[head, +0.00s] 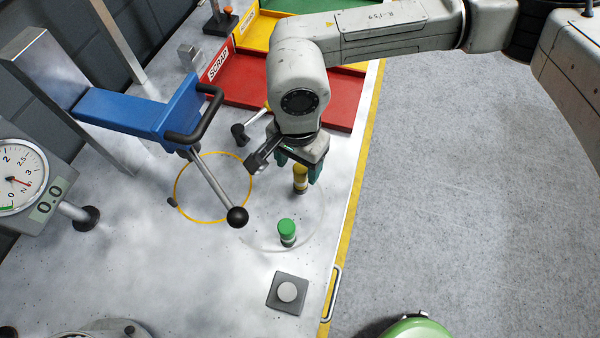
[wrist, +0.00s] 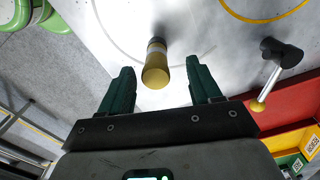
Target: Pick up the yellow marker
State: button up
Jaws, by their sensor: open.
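The yellow marker (head: 300,180) stands on the light worktop, partly behind my gripper in the head view. It has a yellow body and a dark band, and it also shows in the wrist view (wrist: 156,66). My gripper (head: 299,168) is over the worktop with its green fingers pointing down, close to the marker. In the wrist view my gripper (wrist: 162,88) is open, with one finger on each side of the marker's near end and visible gaps on both sides. I cannot tell how far down the fingers reach along it.
A green marker (head: 287,232) stands in front of the yellow one. A grey button box (head: 288,291) is nearer the front edge. A blue press (head: 150,118) with a black-knobbed lever (head: 237,217) stands to the left. A red scrap tray (head: 239,83) lies behind.

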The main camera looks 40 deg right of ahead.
jog(key=shift+s+d+f+p, duration=0.1)
jog(key=shift+f+p, duration=0.4)
jog(key=shift+f, duration=0.8)
jog(key=shift+s+d+f+p, duration=0.1)
jog(key=shift+f+p, duration=0.35)
jog(key=shift+f, duration=0.8)
jog(key=c, duration=1.1)
